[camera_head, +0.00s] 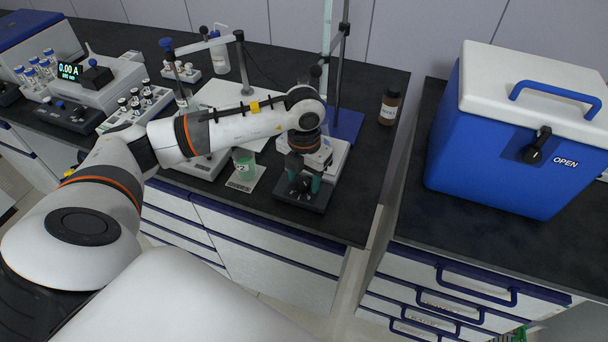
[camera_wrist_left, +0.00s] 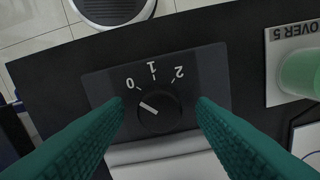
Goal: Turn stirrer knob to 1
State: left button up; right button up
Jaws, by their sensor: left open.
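The stirrer (camera_head: 325,160) is a white box with a dark front panel, near the bench's front edge. In the left wrist view its panel (camera_wrist_left: 205,75) carries the marks 0, 1 and 2 around a round black knob (camera_wrist_left: 160,112). The white line on the knob points up-left, towards the 0. My left gripper (camera_head: 304,181) points down over the panel. In the left wrist view its green fingers (camera_wrist_left: 160,104) are open, one on each side of the knob, with gaps between them and it. Contact cannot be made out. My right gripper is not in view.
A beaker of green liquid (camera_head: 243,161) stands on a labelled white card (camera_head: 240,186) left of the stirrer. A stand with a blue base (camera_head: 349,125) is behind it. A brown bottle (camera_head: 390,106) stands right. A blue cooler (camera_head: 490,145) is on the neighbouring bench.

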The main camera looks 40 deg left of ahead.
pick_arm(q)
jog(key=shift+f, duration=0.2)
jog(key=shift+c, duration=0.5)
jog(key=c, duration=0.9)
